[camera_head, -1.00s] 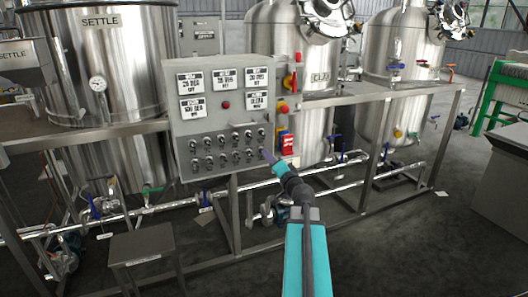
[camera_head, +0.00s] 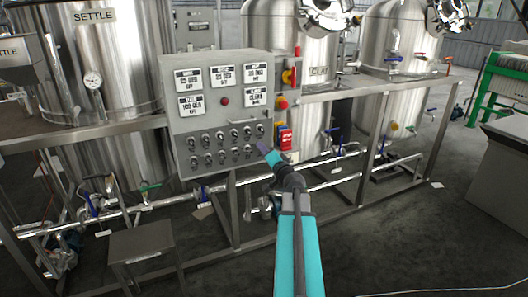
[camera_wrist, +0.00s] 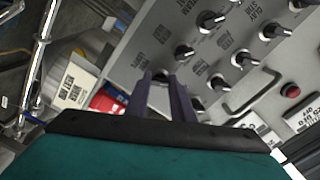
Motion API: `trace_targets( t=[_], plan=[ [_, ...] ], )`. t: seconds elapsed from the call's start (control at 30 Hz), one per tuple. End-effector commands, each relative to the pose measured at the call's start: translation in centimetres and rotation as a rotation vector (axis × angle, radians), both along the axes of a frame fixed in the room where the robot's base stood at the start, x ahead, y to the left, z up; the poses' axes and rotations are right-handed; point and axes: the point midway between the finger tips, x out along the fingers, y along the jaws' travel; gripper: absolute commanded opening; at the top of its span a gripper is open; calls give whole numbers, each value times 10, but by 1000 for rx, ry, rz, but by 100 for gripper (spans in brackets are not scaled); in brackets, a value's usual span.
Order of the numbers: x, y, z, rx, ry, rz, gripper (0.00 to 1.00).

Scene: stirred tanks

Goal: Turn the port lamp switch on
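Which switch is the port lamp switch I cannot tell. My gripper (camera_wrist: 163,76) has its two dark fingers apart with a narrow gap; in the head view its tip (camera_head: 261,147) is at the right end of the switch rows. Whether the fingers touch the switch I cannot tell.
A drawer-like handle (camera_wrist: 252,94) and a red button (camera_wrist: 290,90) stand out from the panel. A red block (camera_head: 285,138) and a red and yellow rotary switch (camera_head: 289,77) are on its right. Steel tanks and pipes stand behind; a steel stool (camera_head: 140,242) is front left.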

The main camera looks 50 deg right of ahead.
Motion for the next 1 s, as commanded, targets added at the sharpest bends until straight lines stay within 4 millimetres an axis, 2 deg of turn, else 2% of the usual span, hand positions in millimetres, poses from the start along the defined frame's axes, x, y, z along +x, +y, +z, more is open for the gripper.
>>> trace_targets(
  t=[0.03, 0.1, 0.13, 0.53, 1.0],
  plan=[
    [0, -1, 1, 0, -1, -2, 7],
    [-1, -1, 1, 0, -1, -2, 0],
    [-6, 0, 1, 0, 0, -9, 0],
    [-1, -3, 1, 49, -23, -5, 0],
    [-1, -4, 2, 306, -128, -6, 0]
  ],
)
